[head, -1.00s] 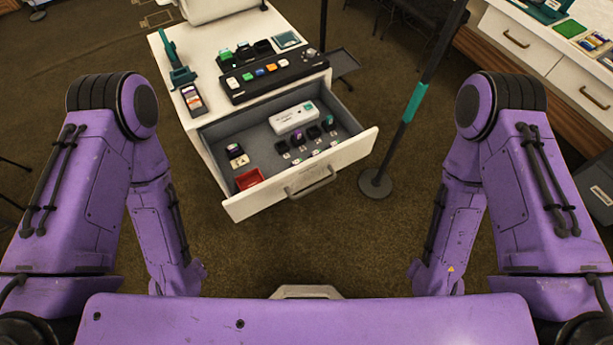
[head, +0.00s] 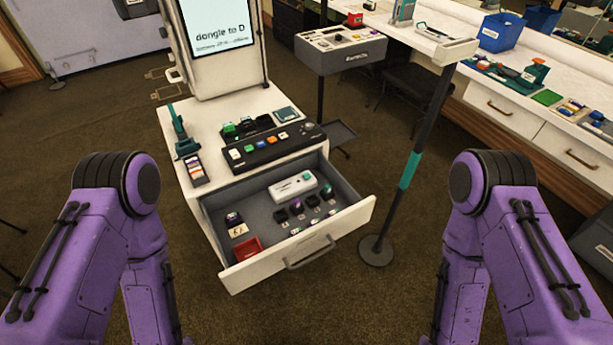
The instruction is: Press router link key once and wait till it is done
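A white box-shaped device (head: 292,187) with a green round button (head: 307,176) lies in the open drawer (head: 300,247). A black panel (head: 270,149) with a row of coloured keys sits on the white cabinet top. A grey console (head: 341,50) with small controls stands on a post behind. I cannot tell from the small lettering which one carries the router link key. Both my purple arms hang at the sides, and their grippers are out of the picture. Nothing of mine touches any device.
The drawer also holds a red tray (head: 247,248) and a row of small dark sockets (head: 297,208). A screen (head: 217,22) reads "dongle to D". A black post (head: 408,170) with a teal band stands right of the drawer. Carpet before the drawer is clear.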

